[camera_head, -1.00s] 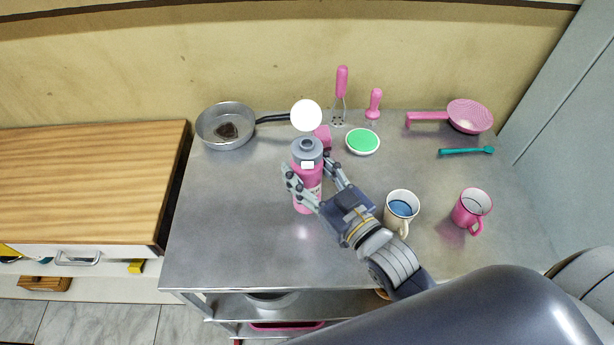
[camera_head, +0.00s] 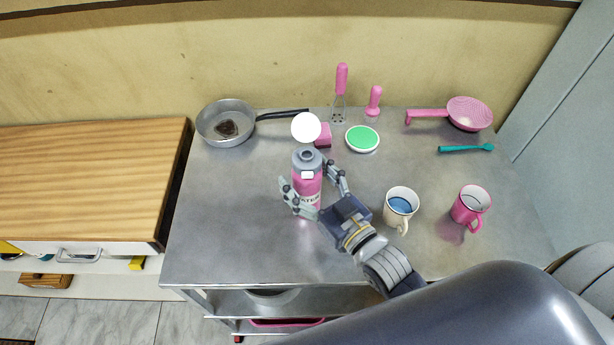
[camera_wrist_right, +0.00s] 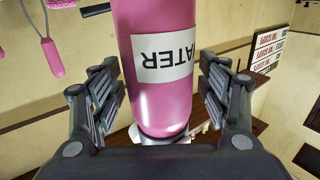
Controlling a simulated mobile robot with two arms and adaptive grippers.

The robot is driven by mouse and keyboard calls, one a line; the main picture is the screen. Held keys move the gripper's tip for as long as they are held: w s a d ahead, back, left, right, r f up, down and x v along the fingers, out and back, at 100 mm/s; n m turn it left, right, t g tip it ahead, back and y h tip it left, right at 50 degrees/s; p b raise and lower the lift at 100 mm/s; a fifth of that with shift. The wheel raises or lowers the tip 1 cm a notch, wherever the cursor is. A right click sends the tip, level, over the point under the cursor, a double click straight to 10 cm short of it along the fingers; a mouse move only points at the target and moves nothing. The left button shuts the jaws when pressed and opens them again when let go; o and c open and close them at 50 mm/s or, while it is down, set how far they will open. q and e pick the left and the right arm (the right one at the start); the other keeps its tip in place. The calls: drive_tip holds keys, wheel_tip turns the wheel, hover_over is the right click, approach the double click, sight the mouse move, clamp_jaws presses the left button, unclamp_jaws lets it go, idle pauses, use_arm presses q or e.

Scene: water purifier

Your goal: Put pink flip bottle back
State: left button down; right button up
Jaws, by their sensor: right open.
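The pink bottle (camera_head: 308,188) has a grey cap and a white label reading WATER. It appears upright over the metal table near its middle; I cannot tell whether its base touches the surface. My right gripper (camera_head: 310,180) reaches in from the front right with its fingers on both sides of the bottle. In the right wrist view the bottle (camera_wrist_right: 160,90) is between the spread fingers of the gripper (camera_wrist_right: 158,85), with a gap visible on each side. My left gripper is not in view.
On the metal table (camera_head: 230,220), a pan (camera_head: 215,124), a white round object (camera_head: 306,127), a pink block (camera_head: 323,135) and a green-topped dish (camera_head: 362,138) are behind. A cream mug (camera_head: 401,206) and pink mug (camera_head: 470,207) stand right. The front left is clear.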

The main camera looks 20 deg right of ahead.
drive_tip(key=shift+r, duration=0.15)
drive_tip(key=b+v, duration=0.2)
drive_tip(key=v, duration=1)
